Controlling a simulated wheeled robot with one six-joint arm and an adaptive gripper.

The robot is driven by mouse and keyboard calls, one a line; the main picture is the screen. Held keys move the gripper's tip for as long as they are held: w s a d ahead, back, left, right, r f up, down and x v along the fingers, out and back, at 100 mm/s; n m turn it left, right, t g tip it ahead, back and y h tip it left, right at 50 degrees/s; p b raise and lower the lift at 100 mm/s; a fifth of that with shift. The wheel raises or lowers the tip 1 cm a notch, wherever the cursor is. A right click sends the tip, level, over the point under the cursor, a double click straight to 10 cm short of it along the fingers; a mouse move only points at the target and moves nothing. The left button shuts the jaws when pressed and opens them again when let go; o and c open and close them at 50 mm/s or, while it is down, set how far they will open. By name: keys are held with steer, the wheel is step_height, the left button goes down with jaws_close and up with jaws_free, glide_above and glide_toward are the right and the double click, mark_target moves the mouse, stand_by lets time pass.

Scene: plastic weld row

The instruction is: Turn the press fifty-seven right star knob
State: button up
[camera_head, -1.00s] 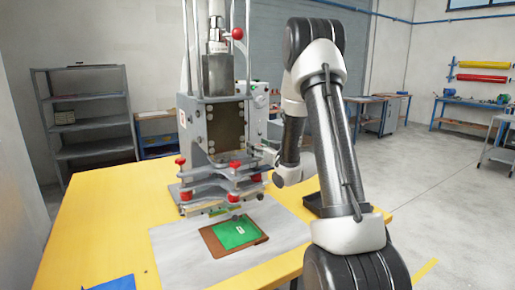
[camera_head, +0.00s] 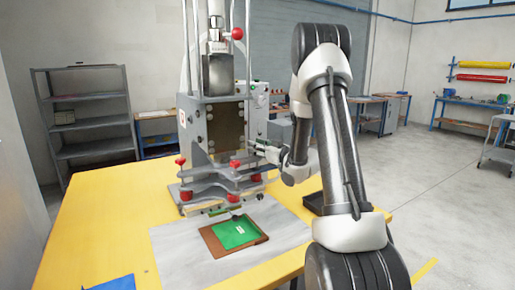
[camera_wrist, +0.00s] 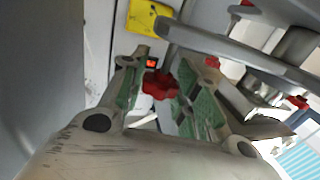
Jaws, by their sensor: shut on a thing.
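The press (camera_head: 224,125) stands on the yellow table, with a grey upright body and stacked grey plates low at its front. My gripper (camera_head: 256,147) reaches in from the right, beside the press's right side. In the wrist view my gripper (camera_wrist: 160,92) has green-padded fingers on either side of a red star knob (camera_wrist: 160,84), shut on it. The knob's far side and stem are hidden, and I cannot make it out in the head view. Other red knobs show on the plates, one at the left (camera_head: 181,161) and one at the front (camera_head: 235,165).
A grey plate (camera_wrist: 240,45) of the press passes close above and right of my fingers. A yellow box (camera_wrist: 147,17) is beyond them. A brown board with a green sheet (camera_head: 235,233) lies before the press. A black tray (camera_head: 313,203) is at the right.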

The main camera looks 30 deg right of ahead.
steer(key=shift+n+g+y, duration=0.8)
steer(key=shift+n+y, duration=0.5)
steer(key=shift+y, duration=0.6)
steer(key=o, duration=1)
step_height(320, 180, up, 10)
